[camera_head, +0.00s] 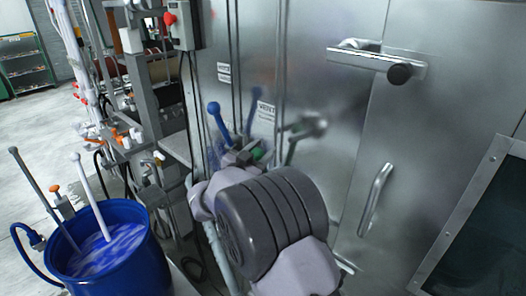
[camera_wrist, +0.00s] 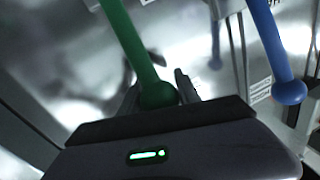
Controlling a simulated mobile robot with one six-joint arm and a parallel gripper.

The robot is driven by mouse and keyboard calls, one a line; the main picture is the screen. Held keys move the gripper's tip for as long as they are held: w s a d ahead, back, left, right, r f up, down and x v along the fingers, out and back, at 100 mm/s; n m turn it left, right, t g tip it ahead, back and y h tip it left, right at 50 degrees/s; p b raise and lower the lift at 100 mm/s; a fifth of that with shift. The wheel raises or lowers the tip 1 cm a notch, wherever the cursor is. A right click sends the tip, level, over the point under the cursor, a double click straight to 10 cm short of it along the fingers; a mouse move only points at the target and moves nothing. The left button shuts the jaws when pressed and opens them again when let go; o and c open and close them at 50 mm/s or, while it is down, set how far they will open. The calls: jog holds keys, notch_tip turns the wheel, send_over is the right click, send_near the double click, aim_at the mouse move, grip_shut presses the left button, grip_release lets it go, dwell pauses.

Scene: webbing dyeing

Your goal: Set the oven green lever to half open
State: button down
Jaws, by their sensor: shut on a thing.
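The green lever (camera_wrist: 133,45) runs down from the top of the wrist view, and its round knob (camera_wrist: 158,94) sits between the two fingers of my gripper (camera_wrist: 160,93). The gripper is shut on this knob. In the head view a bit of the green knob (camera_head: 257,154) shows just past my arm, which hides most of the lever. The blue lever (camera_head: 219,122) stands to the left of it in the head view, tilted, with its ball knob up. It also shows at the right of the wrist view (camera_wrist: 274,45), apart from my gripper.
The steel oven wall (camera_head: 290,75) is close behind the levers. A door latch with a black knob (camera_head: 399,73) and a handle (camera_head: 375,198) stick out at right. A blue barrel (camera_head: 118,277) of blue liquid stands at lower left.

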jog(key=s+a+f+n+t+h+b, duration=0.1)
jog(key=s+a+f+t+b, duration=0.4)
jog(key=b, duration=2.3)
jog(key=shift+s+a+n+t+h, duration=0.4)
jog(key=shift+s+t, duration=0.3)
jog(key=shift+s, duration=0.4)
jog(key=shift+r, duration=0.1)
jog(key=c, duration=0.9)
grip_release()
jog(key=shift+d, duration=0.1)
jog(key=shift+s, duration=0.1)
jog(key=b+v, duration=0.3)
jog(key=v, duration=1.4)
jog(key=shift+f, duration=0.25)
